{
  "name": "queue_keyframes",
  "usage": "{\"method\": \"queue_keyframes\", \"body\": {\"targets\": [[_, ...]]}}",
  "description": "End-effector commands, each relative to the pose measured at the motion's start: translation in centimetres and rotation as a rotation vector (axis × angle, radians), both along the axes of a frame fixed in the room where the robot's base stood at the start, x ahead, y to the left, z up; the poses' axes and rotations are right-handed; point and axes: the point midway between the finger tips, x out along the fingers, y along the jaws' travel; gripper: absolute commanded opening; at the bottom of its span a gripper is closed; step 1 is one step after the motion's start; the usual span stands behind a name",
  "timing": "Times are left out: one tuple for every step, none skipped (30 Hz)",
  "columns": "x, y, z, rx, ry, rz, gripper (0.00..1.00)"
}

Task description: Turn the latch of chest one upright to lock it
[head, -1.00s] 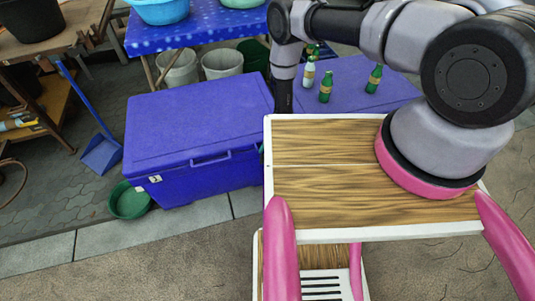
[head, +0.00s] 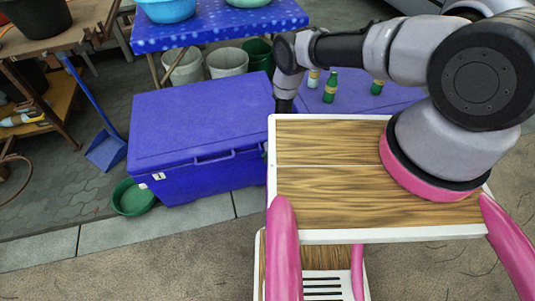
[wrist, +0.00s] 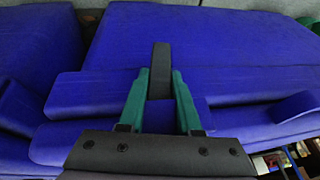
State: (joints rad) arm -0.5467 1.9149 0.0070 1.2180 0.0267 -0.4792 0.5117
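In the wrist view, the green fingers of my gripper (wrist: 161,85) stand on both sides of a dark grey upright bar, which looks like the latch (wrist: 160,60). No clear gap shows between its sides and the fingertips. A blue chest (wrist: 210,45) fills the background, its lid edge running across behind the fingers. In the head view, a blue chest (head: 200,130) stands left of centre and another blue chest (head: 355,100) lies behind my arm. My gripper is hidden there; I cannot tell which chest is chest one.
Green bottles (head: 330,87) stand on the right chest. A blue table (head: 220,28) with basins stands behind, with buckets (head: 225,62) under it. A green bowl (head: 132,197) and a blue dustpan (head: 106,152) are at left.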

Motion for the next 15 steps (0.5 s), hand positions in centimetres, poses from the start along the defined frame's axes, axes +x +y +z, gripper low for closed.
{"method": "queue_keyframes", "body": {"targets": [[0.0,-0.01,0.01,0.0,0.0,0.0,0.0],[0.0,-0.01,0.01,0.0,0.0,0.0,0.0],[0.0,0.0,0.01,0.0,0.0,0.0,0.0],[-0.01,0.02,0.01,-0.002,-0.001,0.0,0.0],[-0.02,0.05,0.0,-0.006,-0.002,0.001,0.0],[-0.05,0.07,-0.01,-0.015,-0.004,0.001,0.0],[-0.1,0.12,-0.02,-0.024,-0.007,0.004,0.0],[-0.12,0.16,-0.02,-0.037,-0.009,0.004,0.0],[-0.12,0.2,-0.02,-0.055,-0.016,0.005,0.0],[-0.15,0.26,-0.01,-0.07,-0.02,0.006,0.0],[-0.15,0.26,-0.02,-0.084,-0.024,0.006,0.0],[-0.17,0.26,-0.03,-0.103,-0.029,0.006,0.0],[-0.17,0.28,-0.04,-0.116,-0.033,0.006,0.0],[-0.16,0.24,-0.05,-0.127,-0.036,0.006,0.0],[-0.17,0.25,-0.06,-0.14,-0.039,0.005,0.0]]}}
